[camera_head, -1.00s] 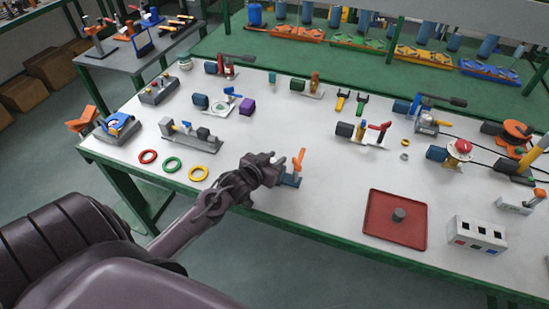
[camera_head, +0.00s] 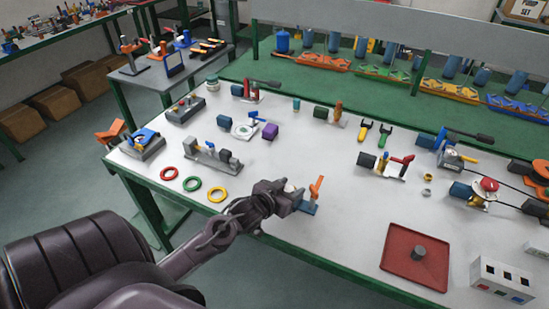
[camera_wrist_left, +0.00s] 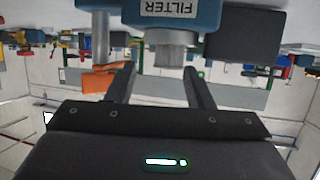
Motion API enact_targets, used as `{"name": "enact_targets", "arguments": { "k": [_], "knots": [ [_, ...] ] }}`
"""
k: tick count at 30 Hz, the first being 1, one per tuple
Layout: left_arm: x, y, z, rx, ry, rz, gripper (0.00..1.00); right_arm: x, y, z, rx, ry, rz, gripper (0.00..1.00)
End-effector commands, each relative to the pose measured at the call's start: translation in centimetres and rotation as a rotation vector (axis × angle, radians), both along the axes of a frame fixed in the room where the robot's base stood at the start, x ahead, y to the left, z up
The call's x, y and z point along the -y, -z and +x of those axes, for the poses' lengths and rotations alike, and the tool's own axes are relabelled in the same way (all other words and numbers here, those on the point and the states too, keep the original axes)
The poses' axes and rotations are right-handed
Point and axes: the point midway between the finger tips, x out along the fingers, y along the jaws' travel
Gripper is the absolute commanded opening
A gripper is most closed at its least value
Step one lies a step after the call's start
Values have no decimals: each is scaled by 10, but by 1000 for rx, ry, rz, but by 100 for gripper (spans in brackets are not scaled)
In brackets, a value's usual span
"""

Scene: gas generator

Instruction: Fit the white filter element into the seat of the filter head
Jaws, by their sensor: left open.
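The filter unit (camera_head: 307,208) stands near the bench's front edge as a small blue body with an orange lever (camera_head: 316,189). In the left wrist view its blue block labelled FILTER (camera_wrist_left: 205,18) fills the top, with a grey cylindrical part (camera_wrist_left: 172,52) pointing down in the picture. My left gripper (camera_head: 291,197) is just left of the unit. In the left wrist view its fingers (camera_wrist_left: 160,84) are open, with nothing between them. A small pale round patch (camera_head: 290,186) shows by the fingertips; I cannot tell whether it is the white filter element. My right gripper is not in view.
A red tray (camera_head: 395,262) with a grey cylinder (camera_head: 418,253) lies to the right. The white bench top (camera_head: 330,165) behind the unit is mostly clear.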

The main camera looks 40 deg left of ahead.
Motion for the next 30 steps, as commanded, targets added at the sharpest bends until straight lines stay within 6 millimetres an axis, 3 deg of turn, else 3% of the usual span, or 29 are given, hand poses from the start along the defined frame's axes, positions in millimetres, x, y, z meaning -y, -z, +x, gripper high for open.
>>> {"name": "enact_targets", "arguments": {
  "k": [6, 13, 19, 30],
  "knots": [
    [1, -14, -45, -2, 0, 0, 47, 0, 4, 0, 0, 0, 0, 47],
    [2, -27, -76, 0, 0, -1, 47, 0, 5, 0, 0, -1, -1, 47],
    [2, -32, -87, 1, 0, -1, 47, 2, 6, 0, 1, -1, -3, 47],
    [2, -33, -87, 1, 0, 0, 47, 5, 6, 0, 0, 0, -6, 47]
  ]
}}
